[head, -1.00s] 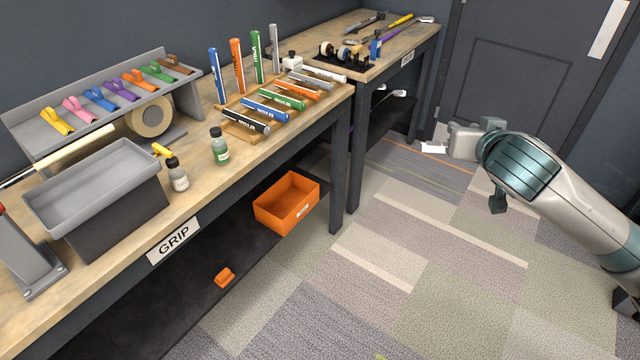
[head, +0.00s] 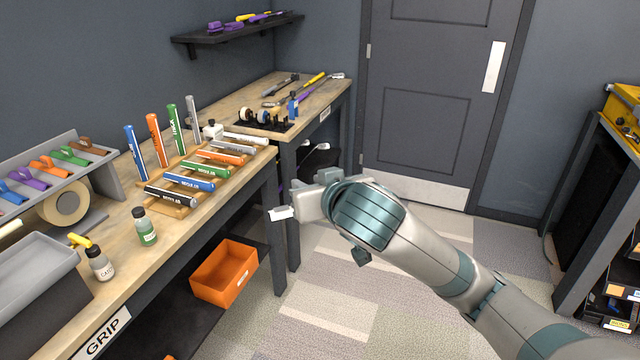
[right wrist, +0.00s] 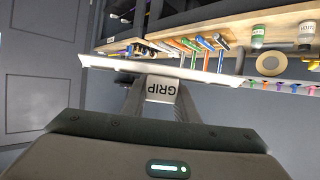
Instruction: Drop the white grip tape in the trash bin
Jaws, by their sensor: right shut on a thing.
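My right gripper (head: 297,208) is shut on the white grip tape (head: 281,214), whose end shows past the fingertips in the head view. No trash bin that I can make out is in view. My left gripper is not in view.
The grip bench (head: 122,290) with bottles, grips and a tape roll (head: 66,202) stands at left. An orange box (head: 225,273) sits on its lower shelf. A grey door (head: 425,120) is at the back, a dark rack (head: 598,215) at right. The carpet between is clear.

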